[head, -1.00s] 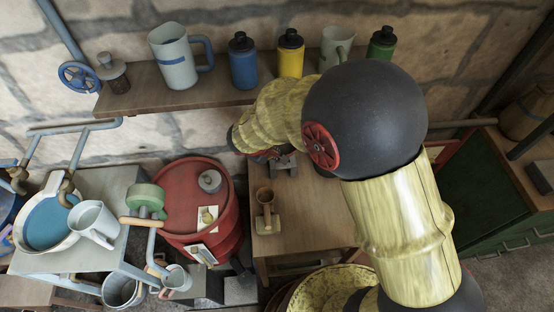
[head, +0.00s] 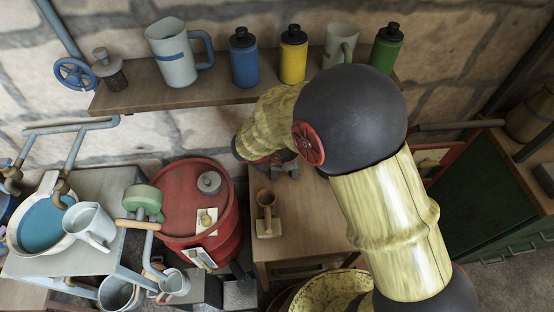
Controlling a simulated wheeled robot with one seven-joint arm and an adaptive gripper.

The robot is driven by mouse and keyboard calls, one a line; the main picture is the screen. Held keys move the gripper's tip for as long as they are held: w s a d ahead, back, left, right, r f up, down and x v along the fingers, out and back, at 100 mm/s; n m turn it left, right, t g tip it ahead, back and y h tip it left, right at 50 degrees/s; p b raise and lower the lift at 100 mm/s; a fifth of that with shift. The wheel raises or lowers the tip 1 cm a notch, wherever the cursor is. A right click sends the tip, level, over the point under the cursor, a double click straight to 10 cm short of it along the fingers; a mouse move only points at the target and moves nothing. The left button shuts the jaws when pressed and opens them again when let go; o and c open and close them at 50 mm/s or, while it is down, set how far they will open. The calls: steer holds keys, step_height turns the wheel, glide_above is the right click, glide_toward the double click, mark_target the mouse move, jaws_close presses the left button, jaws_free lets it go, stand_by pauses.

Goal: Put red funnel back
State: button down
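I cannot make out a red funnel for certain in the head view. My gripper (head: 284,165) is small and dark at the end of my yellow arm, low over the back of the wooden table. My arm partly covers it, and its fingers are too unclear to show whether they are open, shut or holding something. A brown cup-shaped piece, perhaps a funnel in a holder (head: 267,203), stands on the table in front of my gripper, apart from it.
A red drum (head: 180,195) stands left of the table. A shelf (head: 140,92) above holds a jug (head: 175,60) and several bottles. A white basin (head: 20,237) and pitcher (head: 88,224) are at left. A green cabinet (head: 490,190) stands at right.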

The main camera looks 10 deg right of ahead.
steer(key=shift+f, duration=0.25)
steer(key=c, duration=2.5)
jaws_free()
steer(key=o, duration=0.4)
steer(key=shift+o, duration=0.3)
